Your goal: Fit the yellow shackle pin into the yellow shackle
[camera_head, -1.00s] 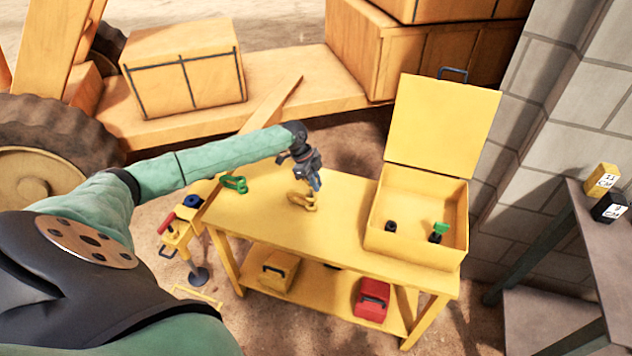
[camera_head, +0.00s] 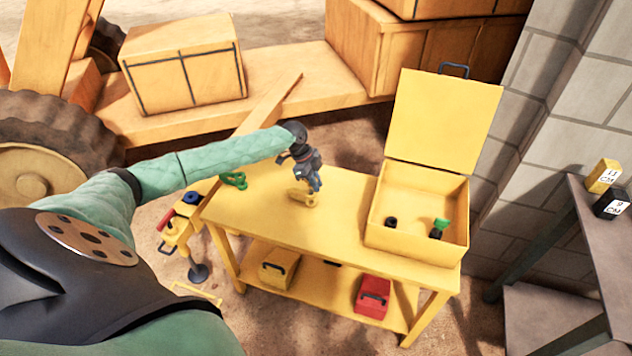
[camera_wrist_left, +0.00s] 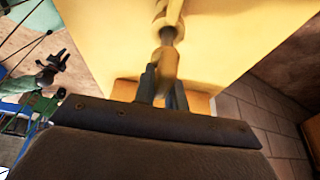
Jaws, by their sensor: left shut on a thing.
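The yellow shackle (camera_head: 301,199) is on the yellow workbench, just below my left gripper (camera_head: 315,187) in the head view. In the left wrist view my left gripper (camera_wrist_left: 165,88) is shut on the yellow shackle pin (camera_wrist_left: 167,63), which is blurred. The dark end of the pin points at the yellow shackle (camera_wrist_left: 171,10), cut by the top edge. They overlap in this view; I cannot tell whether the pin is in the shackle's hole. In the head view the gripper hides the pin. My right gripper is not identifiable in either view.
A green shackle (camera_head: 234,180) lies left on the workbench (camera_head: 345,220). An open yellow box (camera_head: 416,238) with small dark and green parts stands at its right end. A yellow case (camera_head: 277,267) and red case (camera_head: 372,297) are on the lower shelf. The bench's middle is clear.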

